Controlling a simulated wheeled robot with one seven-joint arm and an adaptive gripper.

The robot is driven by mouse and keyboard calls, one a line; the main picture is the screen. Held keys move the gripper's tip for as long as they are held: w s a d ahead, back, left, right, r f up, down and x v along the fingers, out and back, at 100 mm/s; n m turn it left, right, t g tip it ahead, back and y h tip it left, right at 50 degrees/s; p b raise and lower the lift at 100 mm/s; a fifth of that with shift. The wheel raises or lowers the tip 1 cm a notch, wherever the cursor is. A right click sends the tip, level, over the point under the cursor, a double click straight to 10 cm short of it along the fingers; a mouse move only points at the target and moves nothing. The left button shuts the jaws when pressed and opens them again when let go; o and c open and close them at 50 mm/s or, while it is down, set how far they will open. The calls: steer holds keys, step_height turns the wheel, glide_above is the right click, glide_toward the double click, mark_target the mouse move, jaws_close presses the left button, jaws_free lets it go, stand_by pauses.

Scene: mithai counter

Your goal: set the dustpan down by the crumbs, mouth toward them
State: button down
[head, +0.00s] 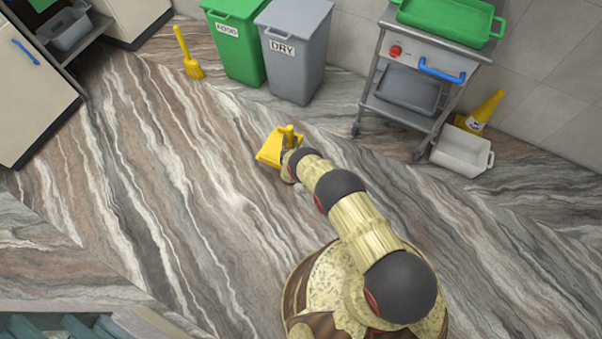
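The yellow dustpan (270,150) is at the far end of my arm, near the middle of the head view. Its wide pan points left and down in the picture, and its short handle stands at its right side. My gripper (290,157) is right at the handle side, overlapping the dustpan. The fingers are too small and hidden to show whether they are closed on it. I cannot tell whether the dustpan touches the floor or hangs just above it. I cannot pick out the crumbs against the streaked brown, grey and white floor.
A yellow brush (192,66) stands near the green FOOD bin (236,50) and grey DRY bin (294,55). Cabinets (30,95) line the left. The floor's middle looks open.

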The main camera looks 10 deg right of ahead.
steer(key=shift+s+f, duration=0.1)
steer(key=shift+f, duration=0.15)
steer(key=s+d+f+b, duration=0.5)
steer(key=s+d+f, duration=0.3)
steer(key=f, duration=0.5)
steer(key=d, duration=0.2)
steer(key=shift+s+d, duration=0.3)
steer(key=shift+d, duration=0.05)
steer(key=c, duration=1.5)
jaws_free()
steer(key=shift+f, duration=0.1)
steer(key=shift+o, duration=0.2)
steer(key=p+v, duration=0.5)
steer(key=v, duration=0.7)
